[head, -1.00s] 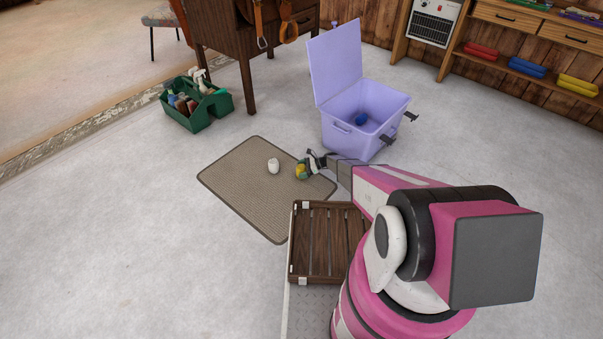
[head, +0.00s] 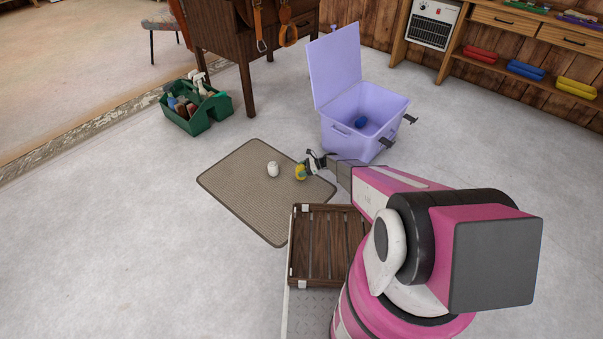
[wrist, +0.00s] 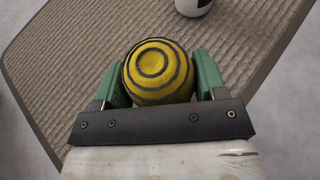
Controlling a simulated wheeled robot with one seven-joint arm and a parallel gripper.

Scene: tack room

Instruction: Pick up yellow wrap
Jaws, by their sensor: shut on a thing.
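The yellow wrap (wrist: 157,70) is a round roll with dark spiral rings on its end. In the wrist view it sits between the two green fingers of my gripper (wrist: 160,82), which are shut on its sides. In the head view the yellow wrap (head: 300,173) shows small at the tip of my gripper (head: 305,168), over the right part of the mat (head: 245,205). I cannot tell how far it is above the mat. A white roll (head: 273,169) stands on the mat to its left and shows partly in the wrist view (wrist: 192,5).
A lilac open box (head: 350,140) with a blue item (head: 361,122) inside stands behind my gripper. A slatted wooden tray (head: 297,245) is in front of the mat. A green caddy (head: 205,122) with bottles stands at the back left. The floor at left is clear.

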